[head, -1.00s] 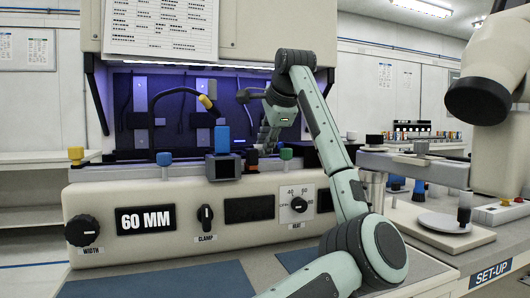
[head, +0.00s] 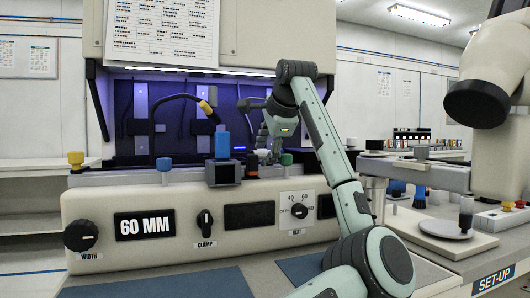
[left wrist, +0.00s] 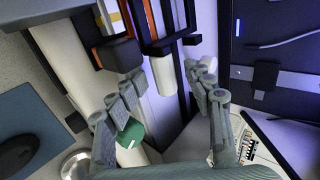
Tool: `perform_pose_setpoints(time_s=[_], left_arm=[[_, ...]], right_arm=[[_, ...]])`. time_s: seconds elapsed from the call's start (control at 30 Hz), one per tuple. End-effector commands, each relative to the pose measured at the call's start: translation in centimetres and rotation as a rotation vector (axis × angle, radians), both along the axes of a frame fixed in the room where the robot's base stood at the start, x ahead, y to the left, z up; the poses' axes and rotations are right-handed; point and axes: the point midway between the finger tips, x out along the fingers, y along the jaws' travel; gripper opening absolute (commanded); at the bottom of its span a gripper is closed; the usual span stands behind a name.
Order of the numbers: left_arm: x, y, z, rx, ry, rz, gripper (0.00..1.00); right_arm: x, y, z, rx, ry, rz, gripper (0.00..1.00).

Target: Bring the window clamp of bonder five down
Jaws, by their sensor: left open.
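The bonder (head: 150,195) fills the middle of the head view, its window area lit violet. Its front has a black knob marked CLAMP (head: 205,222); no bonder number is readable. My left gripper (head: 266,153) is inside the opening, partly hidden by its own arm. In the left wrist view the left gripper (left wrist: 168,98) has its fingers spread. A pale cylinder (left wrist: 166,76) hangs from a dark bar between and beyond the fingers; I cannot tell whether they touch it or whether it is the window clamp's handle. My right gripper is not in view.
A green knob (head: 286,159) stands on the front ledge close to my wrist; it also shows beside the fingers in the wrist view (left wrist: 131,131). A blue-topped block (head: 222,142) and a bent yellow-tipped arm (head: 205,107) stand to the left. A set-up bench (head: 450,240) is at right.

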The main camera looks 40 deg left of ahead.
Motion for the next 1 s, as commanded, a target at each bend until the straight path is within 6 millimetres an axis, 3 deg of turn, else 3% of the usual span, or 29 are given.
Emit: perform_pose_setpoints(time_s=[0.27, 0.8, 1.0], left_arm=[[-0.1, -0.4, 0.6, 0.002, -0.003, -0.001, 0.52], [-2.0, -3.9, 4.4, 0.005, -0.004, -0.001, 0.52], [-2.3, -4.6, 4.9, 0.003, -0.003, -0.001, 0.52]], right_arm=[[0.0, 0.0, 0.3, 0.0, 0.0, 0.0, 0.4], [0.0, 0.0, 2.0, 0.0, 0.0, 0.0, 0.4], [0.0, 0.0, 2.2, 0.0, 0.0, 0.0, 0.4]])
